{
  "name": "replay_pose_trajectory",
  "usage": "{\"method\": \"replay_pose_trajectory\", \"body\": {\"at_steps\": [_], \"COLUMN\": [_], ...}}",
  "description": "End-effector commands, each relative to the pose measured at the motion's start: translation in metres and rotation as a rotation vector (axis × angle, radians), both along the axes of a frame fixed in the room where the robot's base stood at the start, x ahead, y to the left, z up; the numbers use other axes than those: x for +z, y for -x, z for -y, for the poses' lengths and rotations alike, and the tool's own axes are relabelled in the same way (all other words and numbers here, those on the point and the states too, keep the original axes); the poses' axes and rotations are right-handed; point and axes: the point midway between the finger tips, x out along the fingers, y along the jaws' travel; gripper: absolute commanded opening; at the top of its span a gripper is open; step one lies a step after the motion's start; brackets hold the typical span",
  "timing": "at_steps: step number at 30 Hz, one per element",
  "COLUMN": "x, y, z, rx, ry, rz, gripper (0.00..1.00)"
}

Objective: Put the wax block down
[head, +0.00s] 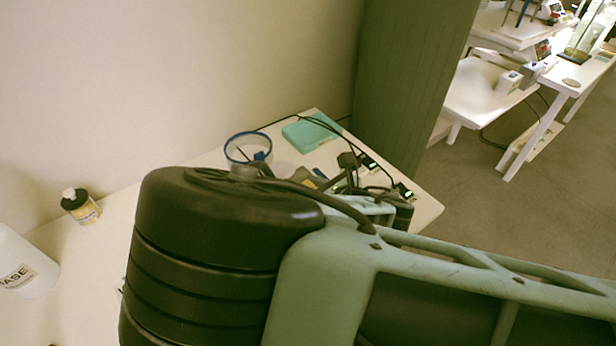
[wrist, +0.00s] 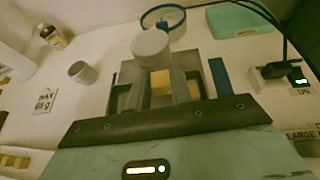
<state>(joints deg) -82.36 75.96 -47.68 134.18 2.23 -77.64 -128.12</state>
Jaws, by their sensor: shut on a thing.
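My gripper (wrist: 161,76) shows in the wrist view, its two grey fingers shut on a yellow wax block (wrist: 160,84). A round pale container (wrist: 151,46) stands just beyond the fingertips. More yellow (wrist: 193,90) shows beside the right finger; I cannot tell what it belongs to. A card reading "WAX 60 g" (wrist: 43,101) lies on the table (wrist: 100,52) to the left. Several yellow pieces (wrist: 15,162) lie at the lower left edge. In the head view my arm hides the gripper and the block. How high the block is above the table cannot be told.
A blue-rimmed clear vessel (head: 248,148) and a teal box (head: 312,132) stand at the back. Small lit devices with cables (head: 403,190) are at the right. A metal cup (wrist: 82,72), a dark-capped bottle (head: 80,207) and a white "BASE" container (head: 25,268) are left.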

Motion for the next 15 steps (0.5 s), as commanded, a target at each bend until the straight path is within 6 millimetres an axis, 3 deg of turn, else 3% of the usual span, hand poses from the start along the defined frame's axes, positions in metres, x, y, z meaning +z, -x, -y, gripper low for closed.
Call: {"method": "replay_pose_trajectory", "body": {"at_steps": [9,15], "x": [-0.036,-0.039], "y": [0.000,0.000], "z": [0.001,0.000], "rx": [-0.002,-0.002], "ry": [-0.001,-0.001], "rz": [-0.002,-0.001], "gripper": [0.01,0.01]}}
